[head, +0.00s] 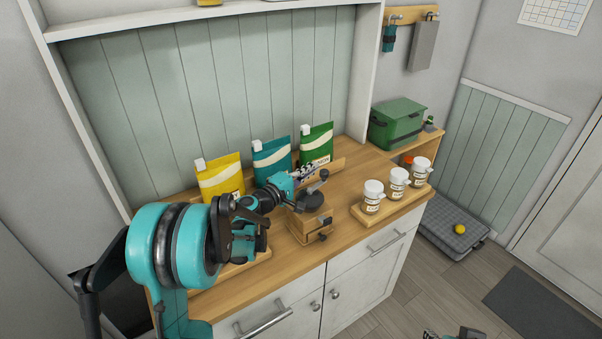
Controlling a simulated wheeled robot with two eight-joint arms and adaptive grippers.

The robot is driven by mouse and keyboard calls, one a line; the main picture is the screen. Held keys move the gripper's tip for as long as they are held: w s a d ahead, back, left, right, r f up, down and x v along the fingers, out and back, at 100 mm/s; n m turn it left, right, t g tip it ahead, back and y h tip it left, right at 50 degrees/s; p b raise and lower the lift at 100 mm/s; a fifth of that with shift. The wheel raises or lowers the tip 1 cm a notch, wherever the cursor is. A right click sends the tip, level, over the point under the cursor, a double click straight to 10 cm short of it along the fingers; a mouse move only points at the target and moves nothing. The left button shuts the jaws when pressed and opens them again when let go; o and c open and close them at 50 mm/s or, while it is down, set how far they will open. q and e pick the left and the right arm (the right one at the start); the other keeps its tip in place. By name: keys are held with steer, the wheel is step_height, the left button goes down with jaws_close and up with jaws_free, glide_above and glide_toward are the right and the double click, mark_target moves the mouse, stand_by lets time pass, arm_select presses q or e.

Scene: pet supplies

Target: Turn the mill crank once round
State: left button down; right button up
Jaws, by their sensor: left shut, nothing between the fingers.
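The mill has a wooden box (309,226) with a small drawer knob in front and a dark round top (310,200). It stands on the wooden counter. The mill crank (323,175) shows as a dark arm and knob just above and right of the top. My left gripper (305,172) is shut and empty, beside and behind the crank knob on its left. Whether it touches the crank I cannot tell. Its wrist hides part of the counter to the left. My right gripper (455,333) shows only as a dark piece at the bottom edge.
Yellow (222,178), teal (271,158) and green (316,145) pouches stand behind the mill. White-lidded jars (372,196) stand on a wooden tray (391,206) to the right. A green box (397,124) sits further right. The counter front (340,252) is clear.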

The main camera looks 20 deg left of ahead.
mark_target(321, 173)
arm_select(q)
steer(key=shift+s+d, duration=0.65)
steer(key=shift+d, duration=0.05)
steer(key=m+g+h, duration=0.1)
steer(key=d+m+g+h, duration=0.1)
steer(key=h, duration=0.1)
steer(key=shift+m, duration=0.3)
steer(key=shift+s+d+g+h+b, duration=0.1)
steer(key=shift+d+g+h+b, duration=0.2)
steer(key=shift+d+h, duration=0.3)
steer(key=shift+m, duration=0.3)
